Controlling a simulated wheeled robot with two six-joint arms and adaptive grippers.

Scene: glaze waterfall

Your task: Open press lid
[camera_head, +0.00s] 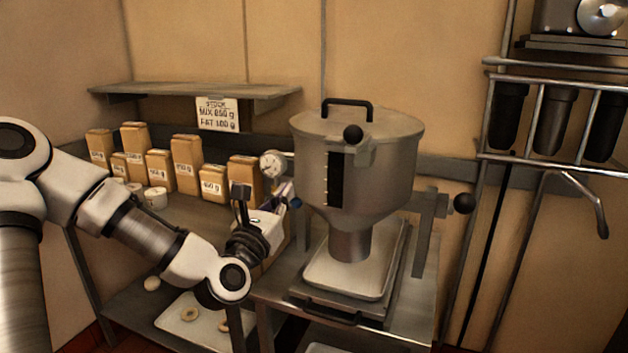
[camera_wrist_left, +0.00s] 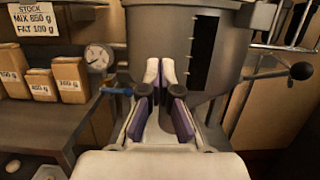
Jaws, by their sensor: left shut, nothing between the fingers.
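The press is a grey metal hopper (camera_head: 385,165) with a funnel bottom, standing on a metal table. Its flat round lid (camera_head: 385,122) is on top and looks closed, with a black bar handle (camera_head: 347,101) and a black ball knob (camera_head: 353,133) at its front edge. My left gripper (camera_head: 291,196) is at the left of the hopper, below the lid's level. In the left wrist view, my left gripper (camera_wrist_left: 165,70) points at the hopper wall (camera_wrist_left: 185,25), its fingers together and empty. Whether it touches the wall cannot be told. My right gripper is not visible.
A pressure gauge (camera_head: 272,164) sits just left of the hopper. Several labelled brown bags (camera_head: 187,164) stand on the left counter below a wall shelf (camera_head: 200,97). A tray (camera_head: 325,277) lies under the funnel. A lever with a black knob (camera_head: 464,203) sticks out at right.

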